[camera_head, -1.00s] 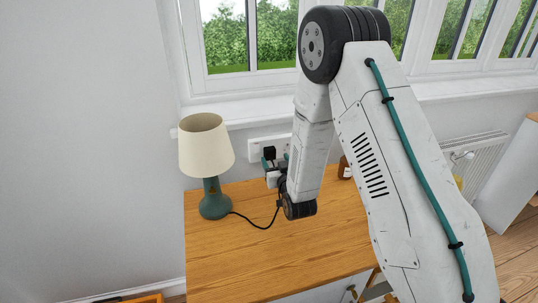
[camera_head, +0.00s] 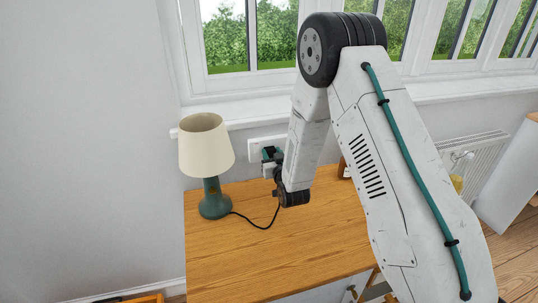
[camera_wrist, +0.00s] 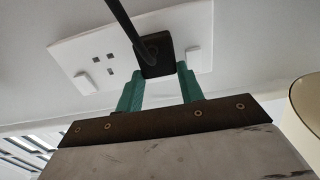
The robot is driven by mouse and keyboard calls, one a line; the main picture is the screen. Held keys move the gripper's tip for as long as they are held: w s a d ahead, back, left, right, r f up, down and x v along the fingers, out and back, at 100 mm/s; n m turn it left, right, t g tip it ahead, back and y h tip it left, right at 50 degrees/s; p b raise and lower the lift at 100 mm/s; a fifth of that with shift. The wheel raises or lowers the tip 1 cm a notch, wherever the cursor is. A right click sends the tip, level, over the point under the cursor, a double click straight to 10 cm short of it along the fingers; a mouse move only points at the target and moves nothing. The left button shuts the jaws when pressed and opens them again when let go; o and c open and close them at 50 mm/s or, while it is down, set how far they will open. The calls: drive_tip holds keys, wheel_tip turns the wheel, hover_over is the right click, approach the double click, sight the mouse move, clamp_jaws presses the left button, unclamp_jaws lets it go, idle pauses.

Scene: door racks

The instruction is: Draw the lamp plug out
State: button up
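The black lamp plug (camera_wrist: 155,57) sits in the right-hand outlet of a white double wall socket (camera_wrist: 95,60), its dark cord running up out of the wrist view. My gripper (camera_wrist: 161,78) has its teal fingers on either side of the plug's near part. The fingers look open, with a slim gap at the right and the left one close to the plug. In the head view my gripper (camera_head: 271,156) is at the socket and largely hides the plug. The lamp (camera_head: 206,146), with cream shade and green base, stands upright on the wooden top at left.
The black cord (camera_head: 262,227) loops over the wooden tabletop (camera_head: 240,260) from the lamp towards the socket. A brown bottle (camera_head: 344,168) stands behind my arm. The window sill (camera_head: 250,108) runs above the socket. The front of the tabletop is clear.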

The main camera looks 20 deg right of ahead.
drive_tip(key=shift+s, duration=2.85)
